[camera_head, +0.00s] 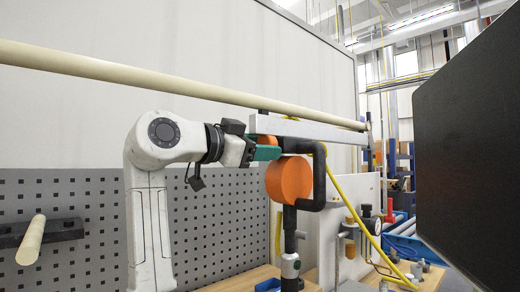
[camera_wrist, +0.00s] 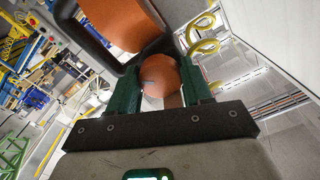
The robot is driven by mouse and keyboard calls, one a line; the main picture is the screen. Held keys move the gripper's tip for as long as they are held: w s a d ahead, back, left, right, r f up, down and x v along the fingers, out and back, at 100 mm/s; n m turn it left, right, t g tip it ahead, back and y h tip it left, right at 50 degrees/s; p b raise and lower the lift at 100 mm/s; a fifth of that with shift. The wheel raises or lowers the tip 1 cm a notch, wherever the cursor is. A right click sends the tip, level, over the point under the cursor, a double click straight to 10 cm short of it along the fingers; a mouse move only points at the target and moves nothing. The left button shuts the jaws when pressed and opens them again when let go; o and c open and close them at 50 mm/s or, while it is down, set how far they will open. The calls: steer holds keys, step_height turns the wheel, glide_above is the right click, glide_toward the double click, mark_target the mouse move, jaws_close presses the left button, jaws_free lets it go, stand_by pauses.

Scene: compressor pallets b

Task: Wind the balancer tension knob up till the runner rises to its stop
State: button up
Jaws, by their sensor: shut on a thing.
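The tension knob (camera_wrist: 160,76) is round and orange with a small dark mark on its face. In the wrist view it sits between the two green fingers of my gripper (camera_wrist: 162,88), which are shut on it. In the head view my gripper (camera_head: 266,150) comes from the left, at the upper side of the balancer; only a little orange of the knob shows there. The balancer's big orange drum (camera_head: 289,180) sits in a black bracket (camera_head: 319,178) under a silver rail (camera_head: 310,130). A dark tool (camera_head: 290,262) hangs upright below it. I cannot tell which part is the runner.
A yellow hose (camera_head: 352,215) slopes down right of the balancer. A large dark panel (camera_head: 470,140) fills the right side. A perforated grey board (camera_head: 60,220) stands behind, with a wooden bench (camera_head: 240,280) below.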

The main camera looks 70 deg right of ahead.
stand_by(0.3)
steer(key=o, duration=1)
steer(key=shift+o, duration=0.2)
steer(key=shift+w+a, duration=0.1)
steer(key=b+v, duration=0.1)
steer(key=v, duration=0.9)
steer(key=shift+a+b, duration=0.25)
steer(key=shift+b, duration=0.1)
steer(key=shift+f, duration=0.1)
